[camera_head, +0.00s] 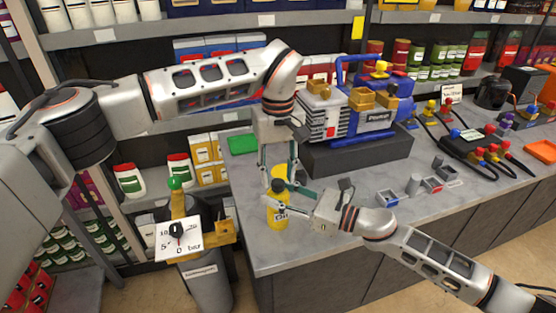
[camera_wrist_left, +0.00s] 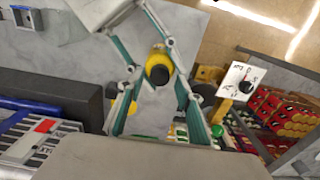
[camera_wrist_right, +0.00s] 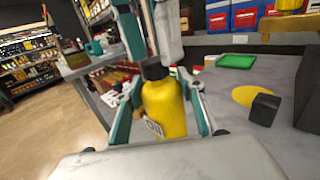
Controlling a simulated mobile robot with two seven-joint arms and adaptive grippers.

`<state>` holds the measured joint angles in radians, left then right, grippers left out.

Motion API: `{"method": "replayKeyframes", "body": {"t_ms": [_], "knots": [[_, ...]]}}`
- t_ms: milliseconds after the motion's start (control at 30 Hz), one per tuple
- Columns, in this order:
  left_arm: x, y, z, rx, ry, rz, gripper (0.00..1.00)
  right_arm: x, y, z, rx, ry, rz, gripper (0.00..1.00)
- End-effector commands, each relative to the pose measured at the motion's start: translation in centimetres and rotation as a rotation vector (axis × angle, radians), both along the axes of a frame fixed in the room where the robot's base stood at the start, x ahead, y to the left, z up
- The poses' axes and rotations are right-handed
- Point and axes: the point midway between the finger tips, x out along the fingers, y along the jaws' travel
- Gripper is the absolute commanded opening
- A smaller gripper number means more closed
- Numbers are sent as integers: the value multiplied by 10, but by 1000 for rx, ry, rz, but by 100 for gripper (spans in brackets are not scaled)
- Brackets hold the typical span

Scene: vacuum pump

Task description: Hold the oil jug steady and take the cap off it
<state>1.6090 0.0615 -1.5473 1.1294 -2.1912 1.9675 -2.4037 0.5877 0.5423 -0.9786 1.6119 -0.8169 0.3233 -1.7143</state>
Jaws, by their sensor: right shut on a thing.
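The yellow oil jug (camera_head: 279,213) stands upright near the counter's front left corner. Its black cap (camera_wrist_right: 153,69) is on its top; the cap also shows in the left wrist view (camera_wrist_left: 159,74). My right gripper (camera_head: 281,209) is shut around the jug's body from the right; its fingers flank the jug in the right wrist view (camera_wrist_right: 162,112). My left gripper (camera_head: 278,178) points down above the jug, fingers apart, one on each side of the cap's line. In the left wrist view (camera_wrist_left: 158,112) a gap shows between its fingers and the cap.
A yellow disc (camera_wrist_right: 252,96) lies on the counter behind the jug, a dark block (camera_wrist_right: 264,109) beside it. The vacuum pump (camera_head: 372,115) stands on a dark plinth behind. A green tray (camera_head: 241,144) lies at the back left. A gauge card (camera_head: 178,240) stands by a grey bin.

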Motion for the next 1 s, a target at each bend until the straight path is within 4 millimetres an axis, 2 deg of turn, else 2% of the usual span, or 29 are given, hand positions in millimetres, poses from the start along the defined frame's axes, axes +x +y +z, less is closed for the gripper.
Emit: {"method": "replayKeyframes", "body": {"t_ms": [200, 500, 533, 633, 667, 867, 1000], "knots": [[0, 0, -17, 0, 0, 0, 35, 0, 0, 0, 0, 0, 0, 0], [0, 0, -19, -1, -1, 1, 35, 0, 0, 0, 0, 0, 0, 0], [0, 0, -19, -1, -1, 1, 30, 0, 0, 0, 0, 0, 0, 0], [0, 0, -19, -1, -1, 1, 4, 0, 0, 0, 0, 0, 0, 0], [0, 0, -19, 0, -1, 1, 0, 0, 0, 0, 0, 0, 0, 0], [0, 0, -19, 0, -1, 10, 0, 0, 0, 0, 0, 1, 0, 0], [0, 0, -19, 0, -2, 125, 0, 0, 0, 0, 0, 0, 0, 0]]}}
